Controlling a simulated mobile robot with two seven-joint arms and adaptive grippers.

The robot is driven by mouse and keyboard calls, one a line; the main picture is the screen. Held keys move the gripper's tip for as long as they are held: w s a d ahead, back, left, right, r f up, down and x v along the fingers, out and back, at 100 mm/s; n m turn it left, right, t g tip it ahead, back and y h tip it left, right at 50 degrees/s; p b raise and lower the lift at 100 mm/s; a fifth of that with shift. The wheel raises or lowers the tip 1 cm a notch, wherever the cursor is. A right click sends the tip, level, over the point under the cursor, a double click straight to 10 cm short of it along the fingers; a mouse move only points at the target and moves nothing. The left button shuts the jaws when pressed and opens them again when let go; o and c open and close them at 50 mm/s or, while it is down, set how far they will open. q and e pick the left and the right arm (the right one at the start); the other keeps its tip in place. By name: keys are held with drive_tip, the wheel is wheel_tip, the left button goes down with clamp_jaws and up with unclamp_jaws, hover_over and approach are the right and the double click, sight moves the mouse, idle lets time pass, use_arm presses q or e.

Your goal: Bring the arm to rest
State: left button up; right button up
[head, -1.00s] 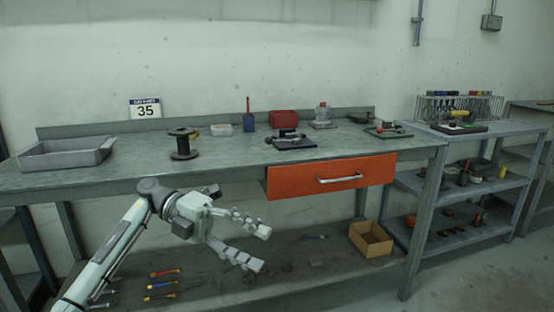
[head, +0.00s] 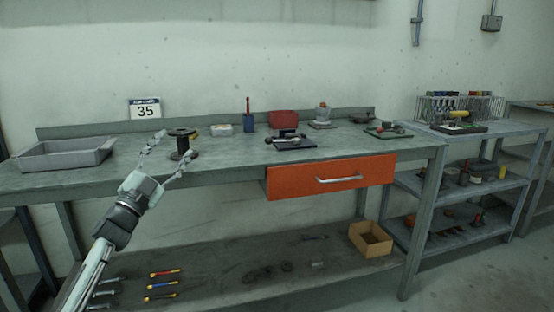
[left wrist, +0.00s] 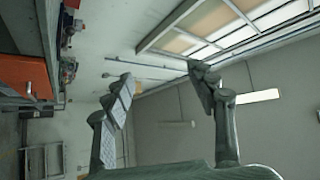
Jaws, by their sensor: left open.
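My left gripper (head: 172,158) is in the head view, in front of the workbench's left part, with its fingers pointing up. The fingers are spread wide open with nothing held between them. In the picture its fingertips lie on both sides of a dark spool (head: 183,145) on the bench; I cannot tell the gap in depth. In the left wrist view the open fingers (left wrist: 165,85) frame only the far wall and a window. My right gripper is in neither view.
The workbench (head: 230,158) carries a grey tray (head: 65,155) at left and a dark valve-like piece (head: 292,141) near the middle. An orange drawer (head: 330,177) is under its front edge. A cardboard box (head: 370,239) and several screwdrivers (head: 162,284) lie on the lower shelf.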

use_arm(q)
drive_tip(key=w+a+f+n+g+y, duration=0.4)
drive_tip(key=a+f+n+y, duration=0.6)
drive_tip(key=a+n+y, duration=0.15)
drive_tip(key=s+a+f+n+g+y, duration=0.1)
drive_tip(key=s+f+g, duration=0.15)
drive_tip(key=f, duration=0.55)
drive_tip(key=s+a+f+n+g+y, duration=0.15)
drive_tip(key=f+g, duration=0.25)
drive_tip(key=f, duration=0.4)
drive_tip(key=s+d+f+g+h, duration=0.1)
drive_tip(key=s+d+f+g, duration=0.15)
drive_tip(key=s+f, duration=0.8)
drive_tip(key=s+d+f+g+h, duration=0.1)
drive_tip(key=s+d+f+g, duration=0.15)
drive_tip(key=s+f, duration=0.85)
drive_tip(key=s+d+f+g, duration=0.2)
drive_tip(key=s+d+f, duration=0.1)
drive_tip(key=s+f, duration=0.7)
drive_tip(key=s+d+f+m+g+h, duration=0.1)
drive_tip(key=s+d+f+g, duration=0.1)
drive_tip(key=s+f, duration=0.8)
drive_tip(key=s+d, duration=0.1)
drive_tip(key=s, duration=0.7)
drive_tip(key=shift+s+d+h, duration=0.15)
drive_tip(key=shift+d+h, duration=0.05)
drive_tip(key=shift+h, duration=0.1)
